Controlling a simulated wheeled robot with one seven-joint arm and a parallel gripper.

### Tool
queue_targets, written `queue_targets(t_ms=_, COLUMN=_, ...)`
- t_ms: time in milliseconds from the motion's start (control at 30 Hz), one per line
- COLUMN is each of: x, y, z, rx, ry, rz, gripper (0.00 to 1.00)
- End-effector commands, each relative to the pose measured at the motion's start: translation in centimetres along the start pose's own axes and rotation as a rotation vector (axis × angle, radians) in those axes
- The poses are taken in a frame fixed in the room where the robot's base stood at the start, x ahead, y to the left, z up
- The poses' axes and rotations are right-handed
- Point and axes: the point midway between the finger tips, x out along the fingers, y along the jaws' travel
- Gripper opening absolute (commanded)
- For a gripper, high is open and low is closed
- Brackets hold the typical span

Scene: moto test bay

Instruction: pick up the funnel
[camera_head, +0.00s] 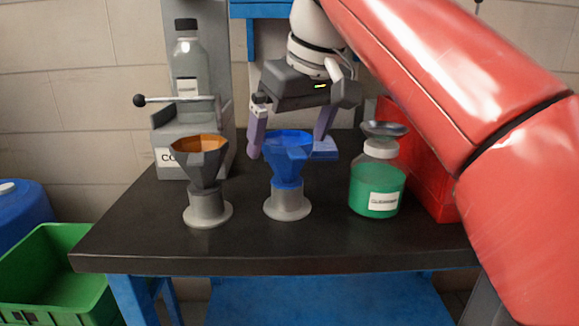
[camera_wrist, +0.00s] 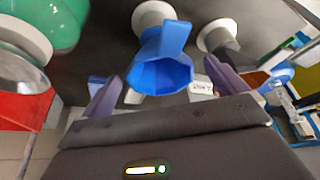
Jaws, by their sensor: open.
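A blue faceted funnel (camera_head: 288,150) stands upright on a grey round-footed stand (camera_head: 287,203) in the middle of the bench; it also shows in the wrist view (camera_wrist: 160,75). A second, dark grey funnel with an orange inside (camera_head: 200,163) stands on a similar stand (camera_head: 207,208) to its left. My gripper (camera_head: 287,146) is open, its purple fingers reaching down behind and to either side of the blue funnel. In the wrist view my gripper (camera_wrist: 168,92) has the blue funnel between its spread fingers, with no clear contact.
A green-filled labelled jar (camera_head: 377,188) with a grey dish on top stands right of the blue funnel, before a red box (camera_head: 430,185). A grey lever stand (camera_head: 168,140) holds a clear bottle (camera_head: 189,65) at back left. A small blue object (camera_head: 325,152) lies behind. The bench front (camera_head: 270,245) is clear.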

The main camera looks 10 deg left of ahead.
Motion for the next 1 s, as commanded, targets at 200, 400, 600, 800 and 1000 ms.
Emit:
queue_targets(t_ms=200, x=3.5, y=0.1, z=0.2, rx=0.001, ry=-0.001, rz=0.000, gripper=0.98)
queue_targets(t_ms=400, x=4.1, y=0.1, z=0.1, rx=0.001, ry=0.000, rz=0.000, gripper=0.98)
queue_targets(t_ms=600, x=4.1, y=0.1, z=0.1, rx=0.001, ry=0.001, rz=0.000, gripper=0.89)
queue_targets(t_ms=800, x=4.1, y=0.1, z=0.1, rx=0.001, ry=0.001, rz=0.000, gripper=0.62)
queue_targets(t_ms=1000, x=4.0, y=0.1, z=0.1, rx=0.001, ry=0.001, rz=0.001, gripper=0.50)
